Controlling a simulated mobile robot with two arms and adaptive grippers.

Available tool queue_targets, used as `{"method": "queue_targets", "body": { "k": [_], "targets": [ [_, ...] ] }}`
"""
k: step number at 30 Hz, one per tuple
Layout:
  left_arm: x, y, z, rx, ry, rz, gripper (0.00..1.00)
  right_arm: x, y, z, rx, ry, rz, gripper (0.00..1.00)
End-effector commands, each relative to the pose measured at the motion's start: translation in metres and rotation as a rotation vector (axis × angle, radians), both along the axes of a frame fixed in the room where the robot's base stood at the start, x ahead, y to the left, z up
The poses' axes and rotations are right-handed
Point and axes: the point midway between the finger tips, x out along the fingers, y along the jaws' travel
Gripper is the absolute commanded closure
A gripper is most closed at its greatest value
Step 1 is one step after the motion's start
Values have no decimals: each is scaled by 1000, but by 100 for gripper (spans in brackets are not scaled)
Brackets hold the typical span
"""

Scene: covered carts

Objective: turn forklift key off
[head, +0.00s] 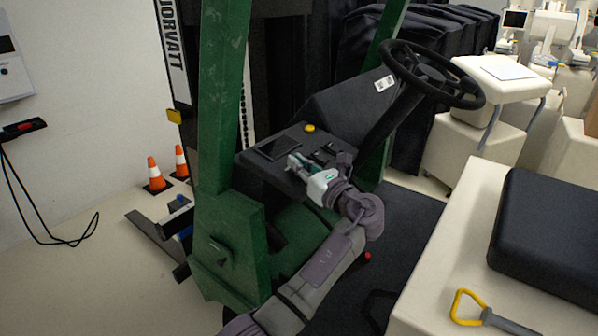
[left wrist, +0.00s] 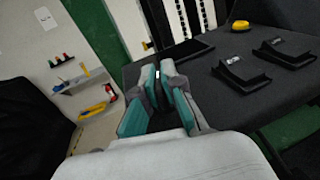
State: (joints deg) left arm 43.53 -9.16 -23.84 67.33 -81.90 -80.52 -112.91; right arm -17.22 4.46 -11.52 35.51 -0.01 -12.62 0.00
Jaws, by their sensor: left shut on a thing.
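The forklift (head: 222,110) is green with a black dashboard (head: 262,160) below the steering wheel (head: 432,75). My left gripper (head: 294,163) is at the dashboard, near its flat dark screen (head: 278,147). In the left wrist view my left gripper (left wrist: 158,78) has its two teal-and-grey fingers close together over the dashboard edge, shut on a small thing. That thing is mostly hidden between the fingers; it is likely the key, but its turn position cannot be made out. My right gripper is not in view.
A black seat (head: 550,235) is at the right, with a yellow-handled tool (head: 468,308) in front. Orange cones (head: 156,175) stand by the left wall.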

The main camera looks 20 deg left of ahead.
Motion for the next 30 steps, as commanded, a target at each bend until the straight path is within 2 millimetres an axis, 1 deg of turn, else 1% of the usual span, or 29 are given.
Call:
{"method": "queue_targets", "body": {
  "k": [1,3,12,20,30],
  "targets": [
    [1,-1,-4,-3,-6,37,100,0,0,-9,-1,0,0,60],
    [1,-1,-4,-7,-17,87,100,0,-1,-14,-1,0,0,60],
    [0,0,-2,-18,-44,230,100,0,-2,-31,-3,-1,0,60],
    [0,0,-2,-22,-51,276,100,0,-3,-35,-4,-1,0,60],
    [0,1,-2,-24,-52,280,100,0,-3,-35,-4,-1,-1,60]
  ]
}}
